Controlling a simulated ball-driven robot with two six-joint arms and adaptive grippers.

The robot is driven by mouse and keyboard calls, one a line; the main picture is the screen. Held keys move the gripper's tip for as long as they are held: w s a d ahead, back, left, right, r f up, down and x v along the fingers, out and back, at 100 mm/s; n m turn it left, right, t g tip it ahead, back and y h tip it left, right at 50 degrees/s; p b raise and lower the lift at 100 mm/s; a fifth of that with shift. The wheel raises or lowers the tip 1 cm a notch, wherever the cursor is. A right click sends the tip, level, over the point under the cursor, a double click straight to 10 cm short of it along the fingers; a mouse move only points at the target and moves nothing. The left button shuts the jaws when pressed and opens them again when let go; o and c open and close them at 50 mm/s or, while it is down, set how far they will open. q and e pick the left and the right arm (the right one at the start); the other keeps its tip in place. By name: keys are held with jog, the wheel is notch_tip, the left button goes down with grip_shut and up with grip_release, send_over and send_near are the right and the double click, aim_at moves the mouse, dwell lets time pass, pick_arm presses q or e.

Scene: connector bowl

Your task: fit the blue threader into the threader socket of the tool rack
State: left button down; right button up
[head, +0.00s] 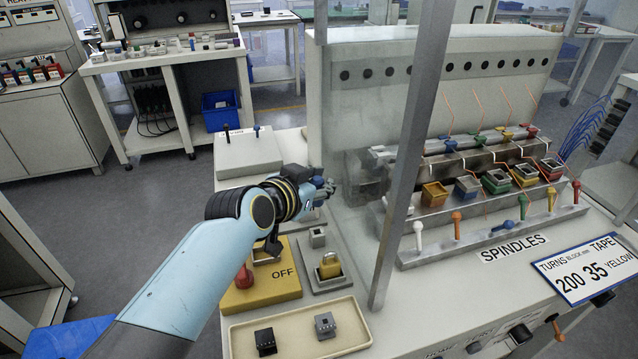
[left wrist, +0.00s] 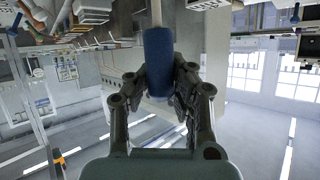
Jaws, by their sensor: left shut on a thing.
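My left gripper (head: 322,187) is shut on the blue threader. In the left wrist view the threader (left wrist: 157,60) shows as a blue cylindrical handle between the two fingers, with a pale thin shaft running out past the top edge. In the head view the gripper hides most of it. The gripper is above the bench, left of the clear guard. A low pale block (head: 247,153) with two small upright tools, which may be the tool rack, stands beyond and left of the gripper. I cannot make out the threader socket. My right gripper is not in view.
A winding machine with several coloured spindles (head: 456,222) stands right of a grey post (head: 410,150). A yellow switch box (head: 258,293), a padlock (head: 330,265) and a cream tray (head: 300,340) with two small blocks lie in front of my arm.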

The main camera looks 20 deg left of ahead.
aim_at(317, 216)
pick_arm(q)
jog(key=shift+f+b, duration=0.65)
jog(key=shift+f, duration=0.15)
jog(key=shift+f+b, duration=0.55)
jog(key=shift+f, duration=0.1)
jog(key=shift+f+b, duration=0.55)
jog(key=shift+f, duration=0.1)
jog(key=shift+f+b, duration=0.45)
jog(key=shift+f, duration=0.05)
jog(key=shift+f+b, duration=1.2)
jog(key=shift+f, duration=0.25)
jog(key=c, duration=1.1)
grip_release()
jog(key=shift+c, duration=0.2)
jog(key=shift+s, duration=0.1)
